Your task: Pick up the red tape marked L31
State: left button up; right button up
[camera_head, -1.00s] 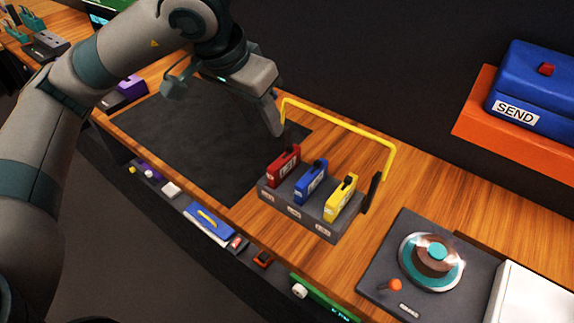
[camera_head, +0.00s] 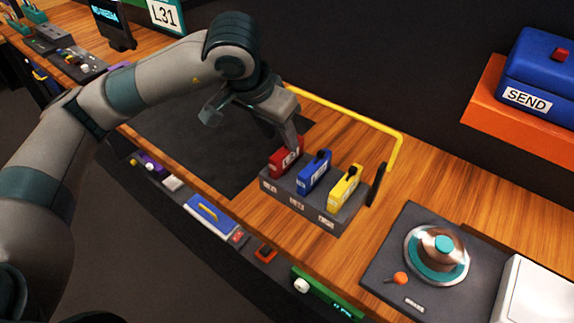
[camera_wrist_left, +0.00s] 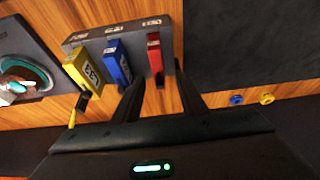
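The red tape (camera_head: 284,162) stands upright in the left slot of a dark grey rack (camera_head: 297,203), beside the blue and yellow tapes. Its label is partly readable in the head view. My left gripper (camera_head: 296,143) is right at the top of the red tape and hides part of it. In the left wrist view, the two fingers (camera_wrist_left: 161,78) are apart, with the red tape (camera_wrist_left: 154,52) lined up between them. I see gaps beside the tape, so the gripper is open; contact is not visible. My right gripper is not in view.
The blue tape (camera_head: 314,174) and yellow tape (camera_head: 345,188) stand close by. A yellow rail (camera_head: 350,117) runs behind the rack. A dark mat (camera_head: 215,150) is clear to the left. An L31 sign (camera_head: 164,13) stands at the back.

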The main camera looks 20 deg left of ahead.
aim_at(285, 149)
pick_arm(q)
jog(key=shift+x, duration=0.9)
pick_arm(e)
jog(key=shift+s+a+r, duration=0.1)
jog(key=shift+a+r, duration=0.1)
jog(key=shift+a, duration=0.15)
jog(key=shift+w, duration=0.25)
